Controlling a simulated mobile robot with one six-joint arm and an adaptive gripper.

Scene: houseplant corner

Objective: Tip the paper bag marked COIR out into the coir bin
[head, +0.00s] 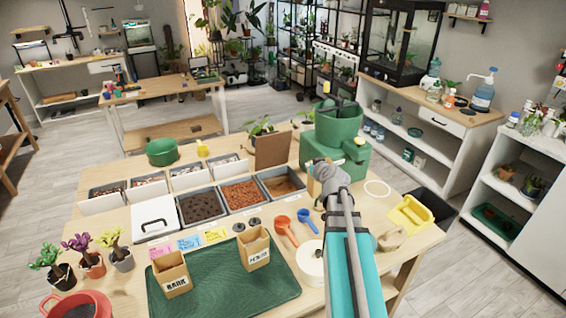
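My gripper (323,176) is at the end of my arm, in front of the green machine and right of the bins. A tan, bag-like thing (314,187) shows at its left side, mostly hidden by the gripper; no mark on it can be read, and I cannot see the fingers around it. Open bins hold dark soil (201,207), reddish-brown stuff (241,194) and brown stuff (283,185); I cannot read which is the coir bin. Two open brown paper bags stand upright on the green tray: one apparently marked BARK (172,275), the other with an unclear label (254,248).
The green machine (335,140) stands close behind my gripper. A yellow dustpan (410,213) is at the right. The green tray (225,285) has bare room.

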